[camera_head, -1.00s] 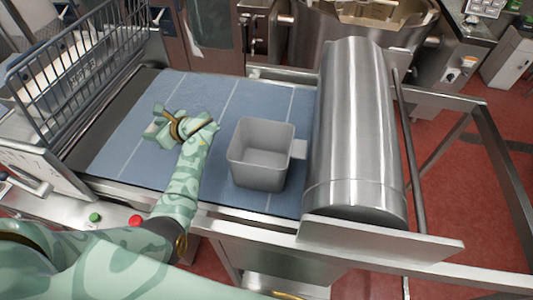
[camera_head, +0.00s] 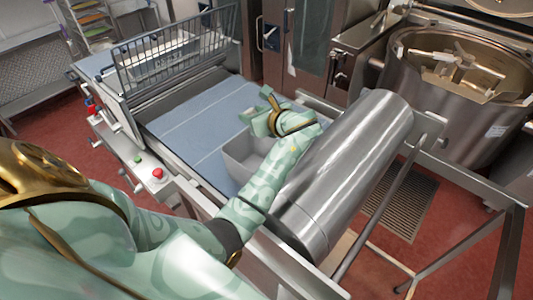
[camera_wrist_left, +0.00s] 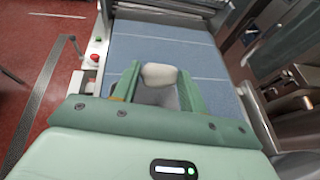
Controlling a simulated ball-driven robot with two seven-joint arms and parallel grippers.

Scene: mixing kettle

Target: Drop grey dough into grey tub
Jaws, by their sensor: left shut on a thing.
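The grey tub (camera_head: 240,168) stands on the blue belt, against the left side of the steel cylinder. My left arm and hand cover its right part in the head view. My left gripper (camera_head: 262,114) is over the tub's far side in that view. In the left wrist view, the gripper (camera_wrist_left: 158,80) is shut on the pale grey dough (camera_wrist_left: 158,73), which sits between the fingertips. The dough is hidden in the head view. A grey surface shows below the dough between the fingers, and I cannot tell if it is the tub. My right gripper is not in view.
The large steel cylinder (camera_head: 350,170) lies close right of the tub. A wire guard (camera_head: 180,48) stands at the belt's far left end. The blue belt (camera_head: 195,125) is clear left of the tub. A big mixing kettle (camera_head: 425,95) stands at the back right.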

